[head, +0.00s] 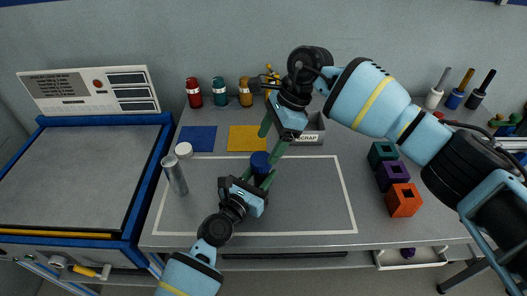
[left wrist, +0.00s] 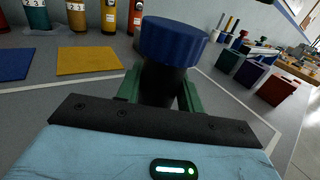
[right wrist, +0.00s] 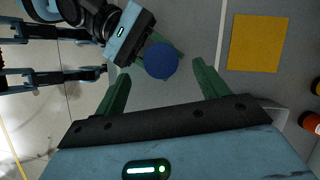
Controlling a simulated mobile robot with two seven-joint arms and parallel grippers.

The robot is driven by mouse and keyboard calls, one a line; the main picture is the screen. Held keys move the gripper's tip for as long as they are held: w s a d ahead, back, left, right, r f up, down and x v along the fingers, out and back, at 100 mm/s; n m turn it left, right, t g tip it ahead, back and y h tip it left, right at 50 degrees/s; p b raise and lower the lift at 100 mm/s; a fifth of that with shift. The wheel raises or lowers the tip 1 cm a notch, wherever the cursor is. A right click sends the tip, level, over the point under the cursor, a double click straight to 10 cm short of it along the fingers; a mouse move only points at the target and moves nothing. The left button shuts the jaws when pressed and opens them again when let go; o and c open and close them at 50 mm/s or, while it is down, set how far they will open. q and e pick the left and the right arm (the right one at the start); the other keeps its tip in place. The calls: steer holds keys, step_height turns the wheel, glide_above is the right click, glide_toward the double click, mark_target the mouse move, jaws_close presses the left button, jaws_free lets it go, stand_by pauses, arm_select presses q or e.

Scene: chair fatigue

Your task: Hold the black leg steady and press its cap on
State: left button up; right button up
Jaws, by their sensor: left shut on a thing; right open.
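The black leg (left wrist: 165,88) stands upright in my left gripper (head: 262,180), whose green fingers are closed around it. A blue cap (left wrist: 173,40) sits on top of the leg; it also shows in the head view (head: 260,161) and, from above, in the right wrist view (right wrist: 161,61). I cannot tell how far the cap is seated. My right gripper (head: 271,138) is open and empty above the cap, its fingers pointing down. In the right wrist view the cap lies between and beyond its fingertips, apart from them. The leg is mostly hidden in the head view.
A silver cylinder (head: 174,175) and a white cap (head: 184,149) stand at left. Blue (head: 198,139) and yellow (head: 245,139) mats lie behind, near several bottles. A scrap tray (head: 308,137) is behind my right gripper. Coloured boxes (head: 403,201) stand right. The white-outlined area's right side is clear.

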steer(key=v, duration=0.6)
steer(key=shift+d+r, duration=0.2)
steer(key=shift+r, duration=0.2)
arm_select(q)
steer(key=o, duration=1.2)
steer(key=shift+s, duration=0.1)
steer(key=v, duration=1.2)
